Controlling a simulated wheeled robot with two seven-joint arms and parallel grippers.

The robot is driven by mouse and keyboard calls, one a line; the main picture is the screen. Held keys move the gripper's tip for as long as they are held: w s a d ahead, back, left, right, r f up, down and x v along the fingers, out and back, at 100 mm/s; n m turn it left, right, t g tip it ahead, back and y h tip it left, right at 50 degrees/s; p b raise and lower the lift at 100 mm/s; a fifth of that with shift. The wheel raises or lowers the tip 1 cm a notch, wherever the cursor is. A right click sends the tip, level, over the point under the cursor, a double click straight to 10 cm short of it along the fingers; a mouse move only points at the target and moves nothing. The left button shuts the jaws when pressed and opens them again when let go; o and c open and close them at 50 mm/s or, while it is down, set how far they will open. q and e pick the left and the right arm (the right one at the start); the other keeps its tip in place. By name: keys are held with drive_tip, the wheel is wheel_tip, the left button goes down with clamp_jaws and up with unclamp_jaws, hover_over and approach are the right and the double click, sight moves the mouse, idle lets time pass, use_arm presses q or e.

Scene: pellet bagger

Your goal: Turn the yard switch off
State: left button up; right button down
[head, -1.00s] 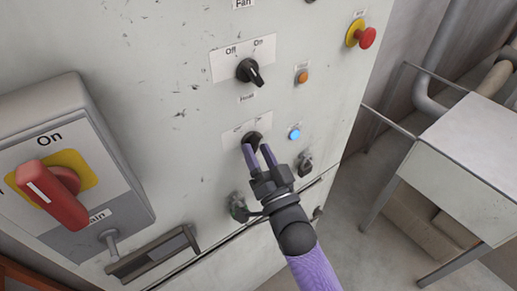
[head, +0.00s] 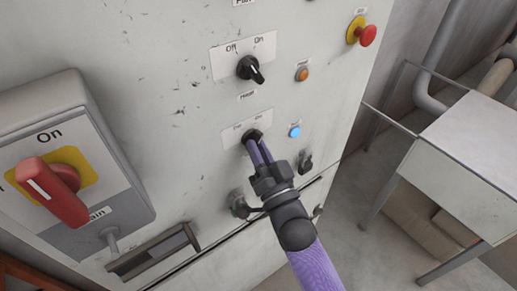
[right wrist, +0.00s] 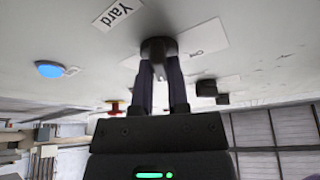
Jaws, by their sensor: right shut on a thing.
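The yard switch (head: 253,137) is a black rotary knob low on the pale cabinet front. The gripper also shows in the right wrist view (right wrist: 160,70). The fingers hide most of the knob, so its pointer direction cannot be told. The plate behind the knob (head: 236,131) has small, hard-to-read print. My left gripper is not in view.
Above is another black knob (head: 250,68) with an Off/On plate. An orange button (head: 302,74), a lit blue lamp (head: 294,131) and a red emergency knob (head: 366,35) are to the right. A red main handle (head: 52,192) is at left. A metal table (head: 470,150) stands at right.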

drive_tip(key=shift+n, duration=0.3)
drive_tip(key=n+g+y, duration=0.1)
drive_tip(key=n+y, duration=0.1)
drive_tip(key=n, duration=0.3)
drive_tip(key=n+g+y+b, duration=0.1)
drive_tip(key=n+g+y, duration=0.1)
drive_tip(key=n, duration=0.3)
drive_tip(key=n+g+y, duration=0.2)
drive_tip(key=n, duration=0.4)
drive_tip(key=shift+w+d+y, duration=0.25)
drive_tip(key=shift+d+y, duration=0.1)
drive_tip(key=shift+y, duration=0.05)
drive_tip(key=shift+n, duration=0.4)
drive_tip(key=c, duration=0.6)
unclamp_jaws()
drive_tip(key=shift+d+f, duration=0.1)
